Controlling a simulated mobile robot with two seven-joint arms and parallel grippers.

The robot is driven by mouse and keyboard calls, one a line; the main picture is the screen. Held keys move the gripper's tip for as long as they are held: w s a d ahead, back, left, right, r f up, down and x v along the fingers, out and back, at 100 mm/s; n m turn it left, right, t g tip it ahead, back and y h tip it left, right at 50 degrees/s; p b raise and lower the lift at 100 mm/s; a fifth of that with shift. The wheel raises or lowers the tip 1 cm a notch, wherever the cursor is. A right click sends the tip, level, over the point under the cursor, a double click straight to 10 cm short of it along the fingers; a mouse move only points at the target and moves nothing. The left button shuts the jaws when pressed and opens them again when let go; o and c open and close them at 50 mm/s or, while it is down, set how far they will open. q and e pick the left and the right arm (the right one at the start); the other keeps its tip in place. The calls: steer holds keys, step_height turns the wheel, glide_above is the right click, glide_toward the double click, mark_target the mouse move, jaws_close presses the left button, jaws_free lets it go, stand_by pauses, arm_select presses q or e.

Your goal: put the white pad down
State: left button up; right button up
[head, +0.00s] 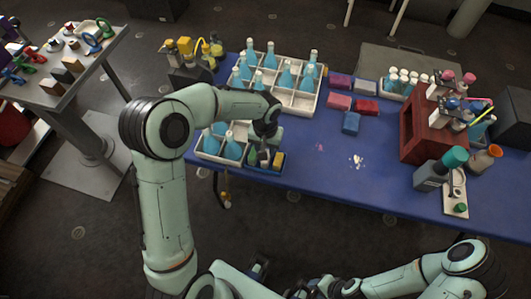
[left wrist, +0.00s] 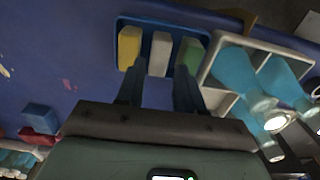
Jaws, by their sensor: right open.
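The white pad (left wrist: 160,54) stands in a small blue tray (left wrist: 142,24), between a yellow pad (left wrist: 130,47) and a green pad (left wrist: 190,53). The left gripper (left wrist: 159,82) is open and empty, its two fingers apart. The white pad shows just beyond and between its fingertips, with narrow gaps either side. In the head view the left gripper (head: 265,143) is over the tray at the table's front edge and partly hides the pads; the yellow pad (head: 278,160) shows beside it. My right gripper (head: 293,291) is open at the bottom edge, small and partly cut off.
White crates with blue flasks (head: 292,88) stand beside and behind the tray. Red and blue blocks (head: 351,122) lie on the blue table (head: 305,185). A red rack (head: 425,130) and bottles stand at right.

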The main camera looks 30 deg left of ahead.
arm_select(q)
step_height(320, 180, up, 8)
steer(key=shift+f+p, duration=0.15)
steer(key=shift+p, duration=0.15)
arm_select(e)
steer(key=shift+w+r, duration=0.15)
steer(key=shift+r, duration=0.2)
arm_select(q)
steer(key=shift+s, duration=0.1)
